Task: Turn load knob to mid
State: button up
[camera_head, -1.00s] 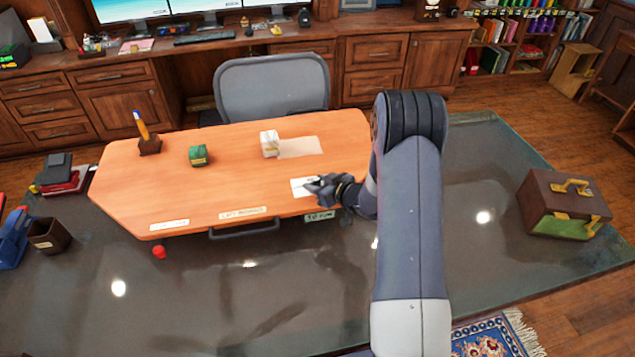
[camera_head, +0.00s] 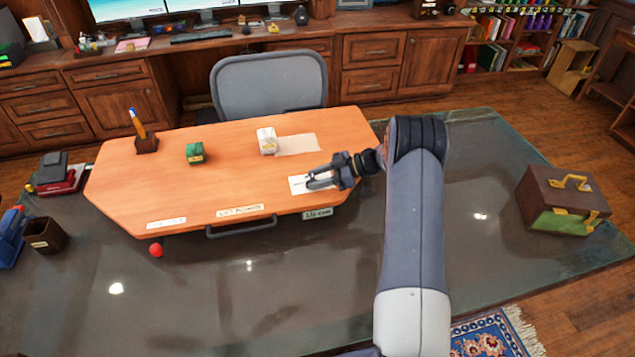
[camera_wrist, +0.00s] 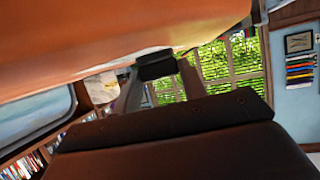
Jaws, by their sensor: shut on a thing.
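My gripper (camera_head: 318,180) is low over the right part of the orange tabletop (camera_head: 225,185), by a white card (camera_head: 298,185). In the wrist view, its two pale fingers (camera_wrist: 157,80) are shut on a small dark block-like piece (camera_wrist: 157,66), close against the orange surface. This piece may be the load knob; its markings and pointing direction cannot be read. In the head view my gripper hides it. A pale green label (camera_head: 318,213) sits at the tabletop's front edge, just below my gripper; its writing is too small to read surely.
A dark handle (camera_head: 241,227) and a red ball (camera_head: 156,250) are at the front edge. A green block (camera_head: 195,152), a white block (camera_head: 266,140) and a pen stand (camera_head: 146,144) stand farther back. A brown case (camera_head: 563,199) is at right. The tabletop's middle is clear.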

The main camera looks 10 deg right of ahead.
jog(key=shift+w+n+g+b, duration=0.2)
jog(key=shift+n+g+b, duration=0.65)
jog(key=shift+n+g, duration=0.4)
jog(key=o, duration=1)
jog(key=b+v, duration=0.2)
jog(key=v, duration=0.8)
jog(key=shift+w+d, duration=0.1)
jog(key=shift+d, duration=0.3)
jog(key=shift+a, duration=0.1)
jog(key=p+x, duration=0.2)
jog(key=x, duration=0.8)
jog(key=shift+a, duration=0.4)
jog(key=shift+d, duration=0.1)
